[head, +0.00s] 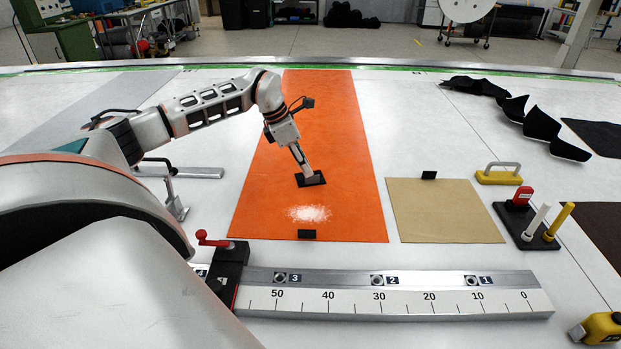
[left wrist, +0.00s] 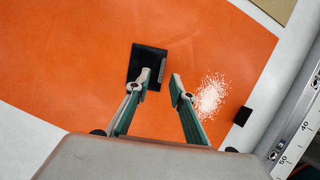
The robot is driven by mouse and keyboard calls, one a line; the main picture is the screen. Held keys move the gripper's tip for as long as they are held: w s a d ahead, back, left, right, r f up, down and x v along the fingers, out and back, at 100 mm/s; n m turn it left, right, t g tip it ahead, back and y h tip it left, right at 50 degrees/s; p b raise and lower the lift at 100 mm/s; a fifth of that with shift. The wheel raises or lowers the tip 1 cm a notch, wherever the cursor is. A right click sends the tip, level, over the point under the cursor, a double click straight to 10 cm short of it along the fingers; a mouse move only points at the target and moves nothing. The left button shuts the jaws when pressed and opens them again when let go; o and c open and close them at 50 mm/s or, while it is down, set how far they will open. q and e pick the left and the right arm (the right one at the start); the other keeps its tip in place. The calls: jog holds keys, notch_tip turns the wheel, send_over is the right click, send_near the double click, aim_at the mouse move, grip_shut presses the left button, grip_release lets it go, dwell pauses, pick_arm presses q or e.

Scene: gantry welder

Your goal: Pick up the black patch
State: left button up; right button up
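The black patch (head: 312,181) is a small dark square lying flat on the orange sheet (head: 340,130). It also shows in the left wrist view (left wrist: 145,60), with a thin grey strip along its right edge. My left gripper (head: 307,174) points down at the patch from above. In the left wrist view my left gripper (left wrist: 159,77) has its fingers apart with nothing held between them. The left finger overlaps the patch's near right part in the picture, and the right finger is over bare orange. I cannot tell whether a finger touches the patch. My right gripper is not in view.
White powder (head: 309,214) and a small black block (head: 307,234) lie nearer on the orange sheet. A ruler rail (head: 400,301) crosses the front. A tan sheet (head: 440,215), a yellow-based handle (head: 499,177) and a black tool stand (head: 528,240) are to the right.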

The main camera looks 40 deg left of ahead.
aim_at(318, 179)
pick_arm(q)
jog(key=x, duration=0.4)
jog(key=shift+d, duration=0.15)
grip_shut()
